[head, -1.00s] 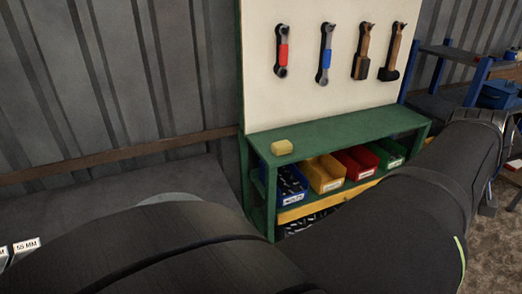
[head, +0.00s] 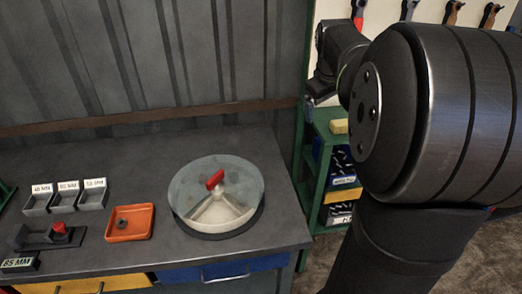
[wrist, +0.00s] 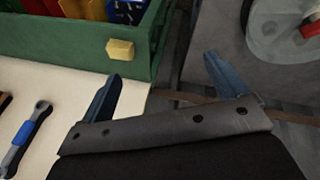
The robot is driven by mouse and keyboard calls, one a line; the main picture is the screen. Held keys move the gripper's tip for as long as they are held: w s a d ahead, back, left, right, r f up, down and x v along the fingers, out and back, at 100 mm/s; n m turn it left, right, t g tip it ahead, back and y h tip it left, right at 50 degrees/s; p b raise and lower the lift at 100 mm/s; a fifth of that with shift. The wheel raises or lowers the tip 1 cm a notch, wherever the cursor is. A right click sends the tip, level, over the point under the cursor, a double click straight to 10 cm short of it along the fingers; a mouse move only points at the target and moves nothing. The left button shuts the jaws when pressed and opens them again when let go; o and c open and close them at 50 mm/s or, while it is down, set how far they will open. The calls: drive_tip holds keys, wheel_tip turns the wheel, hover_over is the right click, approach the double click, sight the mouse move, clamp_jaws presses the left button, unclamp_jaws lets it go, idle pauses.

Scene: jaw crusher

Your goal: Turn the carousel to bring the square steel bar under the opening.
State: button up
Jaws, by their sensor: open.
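The carousel (head: 185,212) is a round drum on the grey bench, under a cloudy see-through cover with a red handle (head: 215,179) near its middle. A pale wedge-shaped area, which looks like the opening (head: 222,210), faces the bench front and seems empty. I cannot make out a square steel bar; the cover blurs what lies under it. The carousel's edge (wrist: 262,45) and red handle (wrist: 311,28) also show at the wrist view's upper right. My gripper (wrist: 163,67) is open and empty, apart from the carousel, near the green shelf (wrist: 75,48).
Small labelled bins (head: 66,196), an orange tray (head: 130,222) with a grey part and a fixture with a red knob (head: 59,229) stand left of the carousel. A yellow block (wrist: 120,49) sits on the shelf. The bench behind the carousel is clear.

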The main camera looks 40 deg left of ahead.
drive_tip(key=s+a+f+n+g, duration=0.1)
drive_tip(key=s+a+n, duration=0.1)
drive_tip(key=s+a, duration=0.35)
drive_tip(key=s+a+f+n+g, duration=0.1)
drive_tip(key=s+a, duration=0.2)
drive_tip(key=a, duration=0.5)
drive_tip(key=n+g+h, duration=0.1)
drive_tip(key=n+g, duration=0.1)
drive_tip(key=n, duration=0.1)
hover_over(215, 176)
wheel_tip(215, 176, down, 2)
wheel_tip(215, 176, down, 17)
drive_tip(key=shift+f, duration=0.2)
drive_tip(key=c, duration=1.4)
